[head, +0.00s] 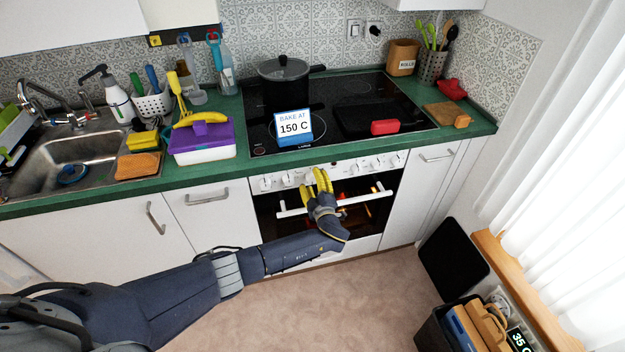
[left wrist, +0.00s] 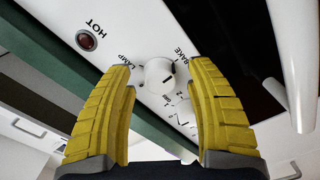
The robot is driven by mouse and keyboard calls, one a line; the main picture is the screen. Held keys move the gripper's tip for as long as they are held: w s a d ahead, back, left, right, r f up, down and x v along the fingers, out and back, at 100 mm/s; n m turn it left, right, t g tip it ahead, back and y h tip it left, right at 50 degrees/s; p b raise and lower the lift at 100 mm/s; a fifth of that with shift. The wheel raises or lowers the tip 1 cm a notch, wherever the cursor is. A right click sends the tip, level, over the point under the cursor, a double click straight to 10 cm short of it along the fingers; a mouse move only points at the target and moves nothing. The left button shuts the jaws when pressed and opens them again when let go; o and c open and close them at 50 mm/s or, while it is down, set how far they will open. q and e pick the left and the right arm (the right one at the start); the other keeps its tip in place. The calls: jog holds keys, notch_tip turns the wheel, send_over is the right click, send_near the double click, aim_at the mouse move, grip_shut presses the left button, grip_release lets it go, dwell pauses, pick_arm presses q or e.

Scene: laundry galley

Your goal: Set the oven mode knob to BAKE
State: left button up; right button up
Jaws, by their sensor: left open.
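The oven mode knob (left wrist: 158,73) is white and round, with a short dark mark on its face. In the left wrist view it sits on the white panel, with the printed words LAMP and BAKE beside it. My left gripper (head: 318,181) is in front of the oven's control panel (head: 340,168), its yellow fingers partly hiding the panel there. In the left wrist view its open fingers (left wrist: 163,78) lie either side of the knob, with gaps on both sides; I cannot tell whether the tips reach its depth. The knob's exact setting is unclear. My right gripper is not in view.
A card (head: 293,123) on the hob reads BAKE AT 150 C. A white oven handle (head: 352,199) runs below the panel, close under my gripper. More knobs (head: 378,163) line the panel. A pot (head: 284,80) stands behind.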

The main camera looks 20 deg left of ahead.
pick_arm(q)
jog(key=v, duration=1.1)
dwell(0.3)
